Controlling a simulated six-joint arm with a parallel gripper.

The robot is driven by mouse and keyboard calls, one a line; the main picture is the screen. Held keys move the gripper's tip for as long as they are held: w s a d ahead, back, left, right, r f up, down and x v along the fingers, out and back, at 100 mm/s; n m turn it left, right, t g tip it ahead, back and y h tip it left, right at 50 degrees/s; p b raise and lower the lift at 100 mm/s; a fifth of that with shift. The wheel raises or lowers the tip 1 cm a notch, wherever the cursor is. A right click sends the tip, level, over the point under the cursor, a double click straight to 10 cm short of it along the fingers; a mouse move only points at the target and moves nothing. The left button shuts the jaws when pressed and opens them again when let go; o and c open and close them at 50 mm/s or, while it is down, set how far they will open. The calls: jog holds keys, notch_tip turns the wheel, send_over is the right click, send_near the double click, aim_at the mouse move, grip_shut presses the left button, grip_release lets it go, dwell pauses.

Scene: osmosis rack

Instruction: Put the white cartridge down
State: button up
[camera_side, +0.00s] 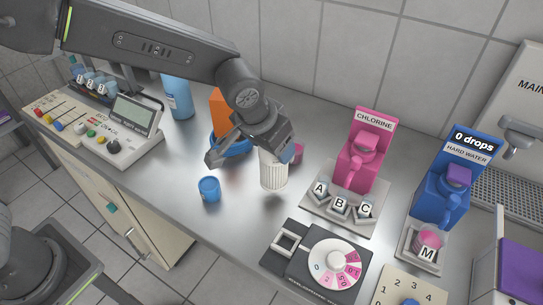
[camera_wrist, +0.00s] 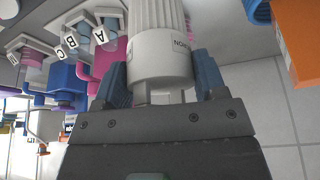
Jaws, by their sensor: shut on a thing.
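The white ribbed cartridge (camera_side: 273,172) is upright in the middle of the steel bench (camera_side: 180,185). My gripper (camera_side: 272,150) is shut on its upper end.
A blue cup (camera_side: 209,189) stands left of the cartridge. Behind are a blue bowl (camera_side: 232,146), an orange block (camera_side: 221,104) and a blue bottle (camera_side: 177,97). The pink chlorine dispenser (camera_side: 361,160), A-B-C tray (camera_side: 345,222) and dial plate (camera_side: 318,262) lie to the right.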

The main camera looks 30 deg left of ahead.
jog(key=shift+f, duration=2.05)
jog(key=o, duration=1.1)
jog(key=shift+o, duration=0.2)
jog(key=shift+s+r, duration=0.1)
jog(key=shift+r, duration=0.4)
jog(key=v, duration=1.1)
jog(key=shift+r, duration=0.2)
